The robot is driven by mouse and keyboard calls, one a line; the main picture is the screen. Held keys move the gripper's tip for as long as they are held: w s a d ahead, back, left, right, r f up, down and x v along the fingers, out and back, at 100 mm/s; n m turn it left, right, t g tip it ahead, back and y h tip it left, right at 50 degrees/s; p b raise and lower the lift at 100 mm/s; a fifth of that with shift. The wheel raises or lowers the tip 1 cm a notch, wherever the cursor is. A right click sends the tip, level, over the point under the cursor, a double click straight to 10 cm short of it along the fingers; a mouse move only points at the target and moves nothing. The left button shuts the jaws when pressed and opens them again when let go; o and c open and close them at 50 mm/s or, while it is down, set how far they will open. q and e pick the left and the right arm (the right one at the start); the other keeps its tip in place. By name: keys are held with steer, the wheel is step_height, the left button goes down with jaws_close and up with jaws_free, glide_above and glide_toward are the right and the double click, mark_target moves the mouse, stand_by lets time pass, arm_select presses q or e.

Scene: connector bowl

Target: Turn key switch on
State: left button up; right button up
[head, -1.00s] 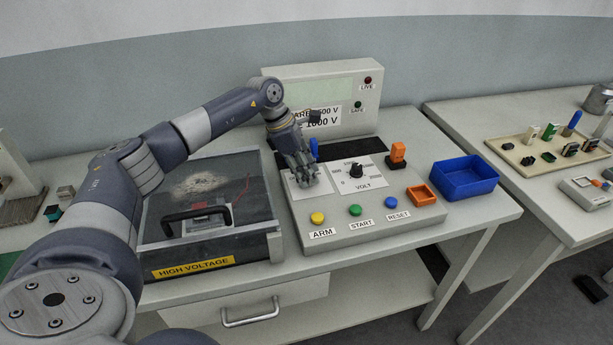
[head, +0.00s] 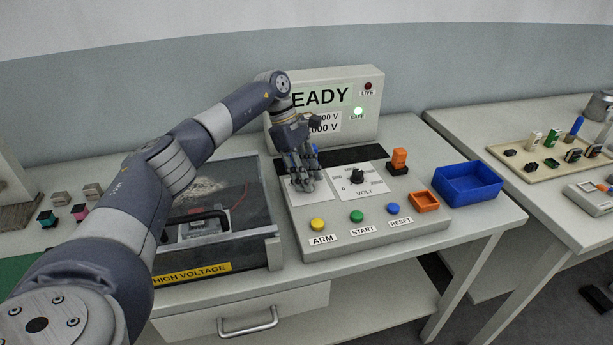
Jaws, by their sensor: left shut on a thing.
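My left gripper (head: 303,184) points down onto the white plate (head: 322,192) at the left of the grey control panel (head: 290,222). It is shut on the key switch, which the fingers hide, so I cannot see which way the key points. A small blue part (head: 315,150) shows beside the fingers. The display box (head: 370,130) behind reads "EADY", its first part hidden by my arm. The green SAFE lamp (head: 358,112) is lit, and the LIVE lamp (head: 368,86) is dark red. My right gripper is not in view.
The panel also has a VOLT dial (head: 357,177), an orange switch (head: 399,160), and ARM (head: 317,224), START (head: 356,216) and RESET (head: 393,208) buttons. A high-voltage case (head: 255,245) stands left. A blue bin (head: 468,182) and an orange frame (head: 424,201) are right.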

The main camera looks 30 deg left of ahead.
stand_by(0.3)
arm_select(q)
steer(key=o, duration=1)
steer(key=shift+o, duration=0.2)
steer(key=v, duration=1.2)
